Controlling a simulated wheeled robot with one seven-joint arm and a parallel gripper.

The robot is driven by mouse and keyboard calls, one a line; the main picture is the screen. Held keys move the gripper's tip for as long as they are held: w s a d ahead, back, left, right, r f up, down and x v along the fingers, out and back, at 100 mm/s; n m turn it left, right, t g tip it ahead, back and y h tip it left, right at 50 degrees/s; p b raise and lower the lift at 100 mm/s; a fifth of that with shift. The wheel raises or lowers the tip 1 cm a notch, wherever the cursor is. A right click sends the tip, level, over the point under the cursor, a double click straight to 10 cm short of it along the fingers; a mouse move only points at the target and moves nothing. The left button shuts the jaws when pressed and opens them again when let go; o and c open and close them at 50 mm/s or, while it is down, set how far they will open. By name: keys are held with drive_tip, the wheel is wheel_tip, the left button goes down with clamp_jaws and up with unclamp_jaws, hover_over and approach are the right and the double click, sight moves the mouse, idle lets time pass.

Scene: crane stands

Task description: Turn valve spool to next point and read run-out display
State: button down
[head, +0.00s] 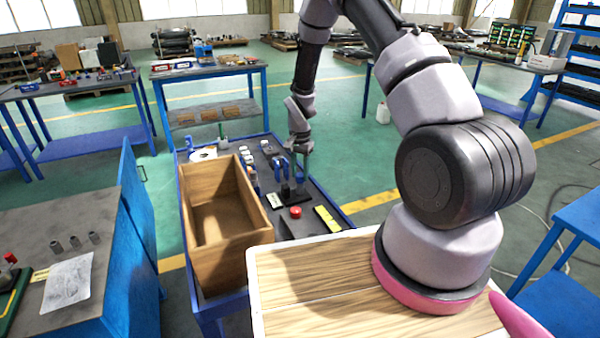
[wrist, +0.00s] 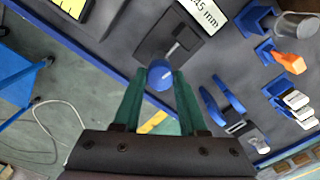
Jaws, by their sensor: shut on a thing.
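In the wrist view my gripper (wrist: 160,76) has its two green fingers on either side of a round blue knob (wrist: 161,73) and is shut on it. Past the knob a short metal pin or shaft (wrist: 178,46) lies over a dark square plate (wrist: 160,36); I cannot tell how it joins the knob. A white display (wrist: 207,14) at the top edge shows "45 mm", with its leading part cut off. In the head view my gripper (head: 302,178) points down at the dark plate (head: 293,198) on the bench, and the knob is too small to tell.
Blue holders (wrist: 222,100) stand close right of the gripper in the wrist view, with an orange part (wrist: 288,60) beyond.

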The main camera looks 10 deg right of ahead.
sight(300, 174)
drive_tip(key=n, duration=0.4)
drive_tip(key=shift+n, duration=0.3)
drive_tip(key=n, duration=1.4)
drive_tip(key=shift+w+n, duration=0.1)
drive_tip(key=shift+n, duration=0.3)
drive_tip(key=shift+c, duration=2.3)
unclamp_jaws()
wheel_tip(300, 174, up, 11)
